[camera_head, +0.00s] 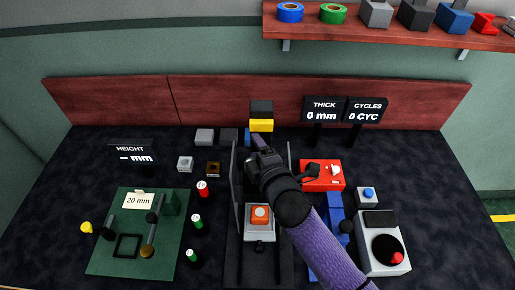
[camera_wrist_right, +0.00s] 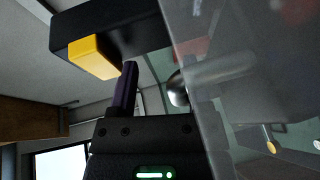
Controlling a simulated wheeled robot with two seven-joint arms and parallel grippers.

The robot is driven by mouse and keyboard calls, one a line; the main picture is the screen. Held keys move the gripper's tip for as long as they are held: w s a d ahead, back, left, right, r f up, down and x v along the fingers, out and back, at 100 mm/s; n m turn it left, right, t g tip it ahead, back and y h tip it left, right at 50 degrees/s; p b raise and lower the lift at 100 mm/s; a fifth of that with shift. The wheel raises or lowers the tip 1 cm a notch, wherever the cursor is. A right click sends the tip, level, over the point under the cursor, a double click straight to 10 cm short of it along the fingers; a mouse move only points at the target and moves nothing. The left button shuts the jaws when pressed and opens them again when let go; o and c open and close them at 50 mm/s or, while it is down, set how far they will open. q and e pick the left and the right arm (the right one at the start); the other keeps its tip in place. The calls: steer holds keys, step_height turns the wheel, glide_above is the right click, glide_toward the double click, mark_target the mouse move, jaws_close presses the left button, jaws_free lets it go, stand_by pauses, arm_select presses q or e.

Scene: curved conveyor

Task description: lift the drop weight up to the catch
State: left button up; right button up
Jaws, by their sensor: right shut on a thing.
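The drop rig stands in the middle of the head view, with a yellow block (camera_head: 261,125) under a black top, likely the catch. In the wrist view the yellow block (camera_wrist_right: 92,58) hangs from the black beam above my gripper. My right gripper (camera_head: 257,143) reaches in between the rig's clear side panels, below the yellow block. Its purple finger (camera_wrist_right: 125,88) shows in the wrist view. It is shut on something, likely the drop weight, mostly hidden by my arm. A rounded silver part (camera_wrist_right: 178,90) shows beside the finger. An orange block (camera_head: 260,214) sits on the rig's pale base. My left gripper is out of view.
A clear panel (camera_head: 236,187) stands close to the left of my right gripper. A red box (camera_head: 321,176) and a white machine (camera_head: 384,242) are to the right. A green mat (camera_head: 113,250) with tools lies left. A shelf (camera_head: 390,33) hangs above.

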steer(key=p+v, duration=0.1)
steer(key=v, duration=0.9)
steer(key=shift+p, duration=0.35)
